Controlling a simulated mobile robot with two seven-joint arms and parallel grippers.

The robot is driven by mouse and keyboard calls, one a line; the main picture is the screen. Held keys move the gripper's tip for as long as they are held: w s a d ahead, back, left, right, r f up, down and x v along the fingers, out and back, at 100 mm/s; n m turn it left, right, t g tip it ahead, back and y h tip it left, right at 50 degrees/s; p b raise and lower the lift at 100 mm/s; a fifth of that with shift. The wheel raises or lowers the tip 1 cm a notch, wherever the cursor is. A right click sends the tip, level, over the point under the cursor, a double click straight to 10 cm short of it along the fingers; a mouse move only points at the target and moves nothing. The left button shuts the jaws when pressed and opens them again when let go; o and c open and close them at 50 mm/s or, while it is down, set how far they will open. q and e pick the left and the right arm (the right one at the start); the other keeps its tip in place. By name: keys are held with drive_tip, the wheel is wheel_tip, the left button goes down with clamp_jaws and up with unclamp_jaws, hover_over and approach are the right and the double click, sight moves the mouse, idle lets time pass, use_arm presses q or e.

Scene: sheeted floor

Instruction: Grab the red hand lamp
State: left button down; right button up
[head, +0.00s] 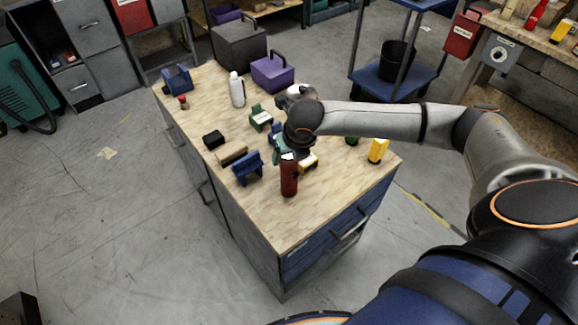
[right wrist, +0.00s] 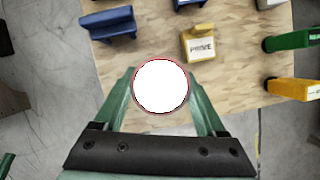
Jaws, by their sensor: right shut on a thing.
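The red hand lamp (head: 289,180) stands upright near the front part of the wooden bench top in the head view. In the right wrist view I look down on its round white lens with a thin red rim (right wrist: 161,87). My right gripper (head: 286,154) comes down over the lamp from above. Its two green fingers close on the lamp from both sides. I cannot tell whether the lamp's base touches the wood.
A blue clamp-like block (head: 247,168) is left of the lamp. A yellow block (right wrist: 198,43) lies close behind it. A yellow tool (head: 378,150) stands to the right. A white bottle (head: 237,90) and a purple toolbox (head: 272,73) stand farther back. The bench's front corner is clear.

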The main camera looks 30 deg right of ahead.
clamp_jaws()
drive_tip(key=shift+r, duration=0.15)
idle(0.4)
